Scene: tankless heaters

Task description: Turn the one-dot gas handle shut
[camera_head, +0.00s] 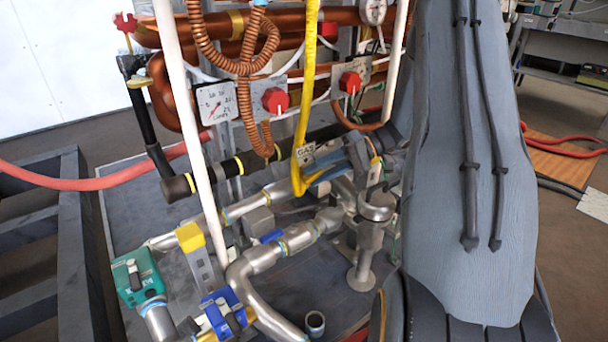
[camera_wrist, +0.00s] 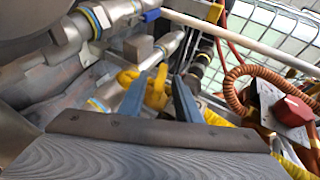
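In the wrist view my gripper (camera_wrist: 158,98) has its two blue-grey fingers apart. A yellow handle-like part (camera_wrist: 156,88) shows between and just beyond them; I see no clear contact. No dots can be made out on it, so I cannot tell whether it is the one-dot gas handle. In the head view a yellow gas pipe (camera_head: 309,70) comes down to a small tag reading GAS (camera_head: 305,153). A blue-grey finger of my gripper shows beside the pipe's lower end, and the rest is hard to make out among the fittings.
Silver pipes (camera_head: 265,257), a green valve (camera_head: 137,275), a blue valve (camera_head: 224,312) and a yellow-topped part (camera_head: 190,237) lie lower left. A white upright pipe (camera_head: 188,120) crosses in front. A red knob (camera_wrist: 292,110) is right in the wrist view.

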